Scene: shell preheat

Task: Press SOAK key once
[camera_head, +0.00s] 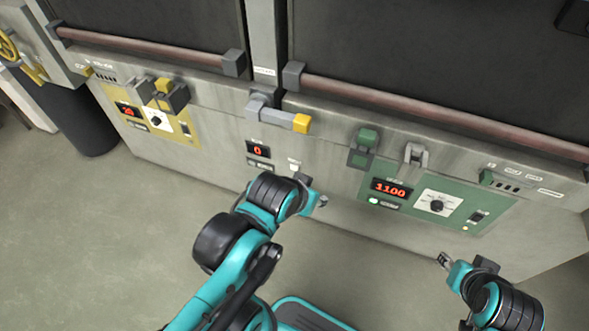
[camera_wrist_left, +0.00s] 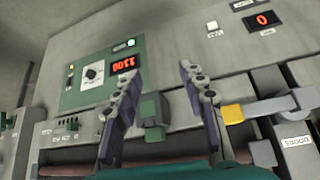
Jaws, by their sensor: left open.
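The white key (camera_wrist_left: 212,26) and the 0 display (camera_wrist_left: 263,20) also show at the upper right of the left wrist view, which is upside down. My left gripper (camera_head: 315,192) is just below and right of the key, apart from it. Its fingers (camera_wrist_left: 158,78) are spread and empty in the wrist view. My right gripper (camera_head: 446,261) is at the lower right; its jaw state is unclear.
A green panel (camera_head: 475,222) with a display reading 1100 and a knob is on the right. A yellow panel (camera_head: 182,130) is on the left. A grey lever with a yellow end (camera_head: 301,123) juts out above the key. Red-brown bars (camera_head: 400,112) run above. The floor in front is clear.

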